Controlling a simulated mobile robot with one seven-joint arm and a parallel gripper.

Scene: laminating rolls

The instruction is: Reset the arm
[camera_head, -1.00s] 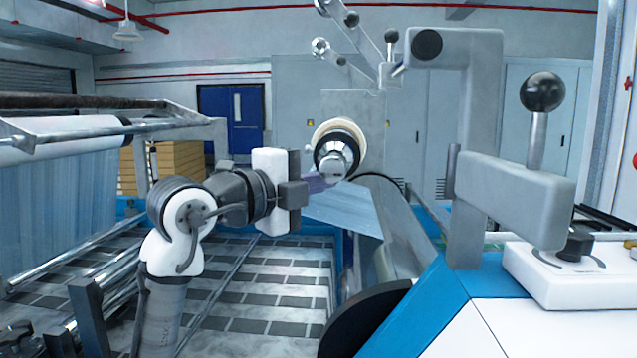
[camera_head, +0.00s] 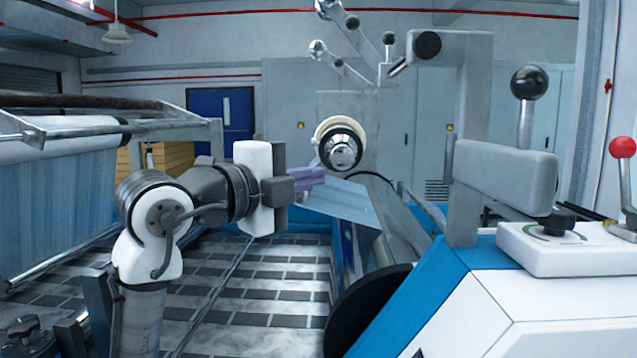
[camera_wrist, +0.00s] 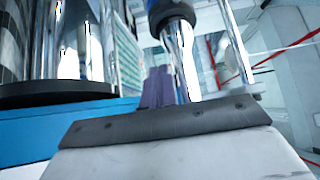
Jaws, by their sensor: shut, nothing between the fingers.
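My arm stands at the left of the head view, with its wrist level and pointing right. My gripper (camera_head: 309,179) has purple fingers that are shut with nothing between them. The fingers also show in the wrist view (camera_wrist: 158,88), beyond the grey edge of the gripper's body. In the head view the fingertips are a little left of and below the roll shaft end (camera_head: 341,150), a shiny round metal hub with a cream ring, and look apart from it.
A laminating machine with a blue and white body (camera_head: 440,300) fills the right. A grey lever arm with a black ball (camera_head: 529,82) and a red knob (camera_head: 622,147) rise from it. A web roll frame (camera_head: 60,190) stands at the left. Patterned floor lies between.

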